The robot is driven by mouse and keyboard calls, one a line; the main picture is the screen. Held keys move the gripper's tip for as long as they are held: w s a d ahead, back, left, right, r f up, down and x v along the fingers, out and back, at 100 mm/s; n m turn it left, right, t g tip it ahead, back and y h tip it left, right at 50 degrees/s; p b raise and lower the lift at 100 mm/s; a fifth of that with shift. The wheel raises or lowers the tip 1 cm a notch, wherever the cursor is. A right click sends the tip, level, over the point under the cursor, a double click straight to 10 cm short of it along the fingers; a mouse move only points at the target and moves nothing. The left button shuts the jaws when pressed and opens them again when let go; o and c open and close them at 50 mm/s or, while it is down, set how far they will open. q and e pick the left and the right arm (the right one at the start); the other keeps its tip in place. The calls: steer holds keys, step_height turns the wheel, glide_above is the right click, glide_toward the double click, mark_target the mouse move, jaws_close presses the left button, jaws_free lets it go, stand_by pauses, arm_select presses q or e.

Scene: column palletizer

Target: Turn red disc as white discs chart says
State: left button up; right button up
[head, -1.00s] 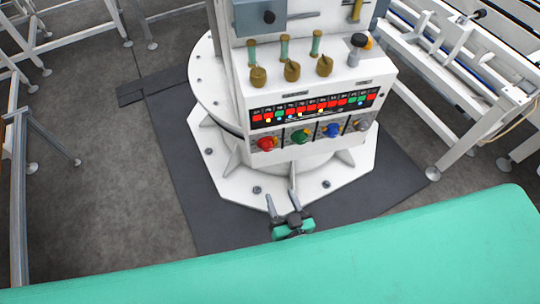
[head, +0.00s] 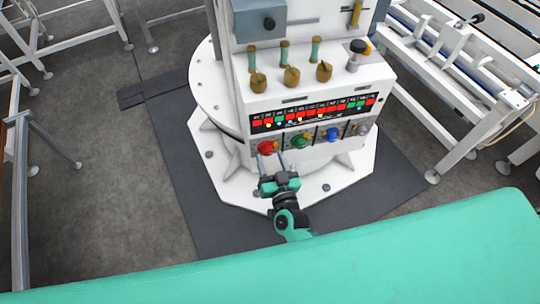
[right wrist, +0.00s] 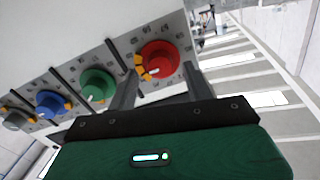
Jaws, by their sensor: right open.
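The red disc (head: 267,148) is the leftmost of a row of round knobs low on the white control box. It also shows in the right wrist view (right wrist: 159,60), with yellow marks around its rim. Beside it sit the green disc (head: 301,139), the blue disc (head: 332,133) and a grey disc (head: 362,128). Above them is a dark chart strip (head: 315,112) with red and green cells and small coloured dots; its text is too small to read. My right gripper (head: 268,165) is open and empty, its fingers just below the red disc. My left gripper is out of view.
Several brass-coloured knobs (head: 291,75) and a black-topped button (head: 358,46) stand on the box's upper ledge. A white conveyor frame (head: 460,75) stands at right. A large green surface (head: 400,250) fills the foreground. Dark mat (head: 175,150) lies around the base.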

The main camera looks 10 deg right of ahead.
steer(key=shift+w, duration=0.65)
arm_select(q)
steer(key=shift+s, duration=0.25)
arm_select(e)
steer(key=shift+w, duration=0.1)
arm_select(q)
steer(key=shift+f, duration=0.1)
arm_select(e)
steer(key=shift+c, duration=0.4)
steer(key=c, duration=0.9)
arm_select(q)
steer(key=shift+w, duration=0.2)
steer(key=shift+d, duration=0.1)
arm_select(e)
steer(key=shift+m, duration=0.3)
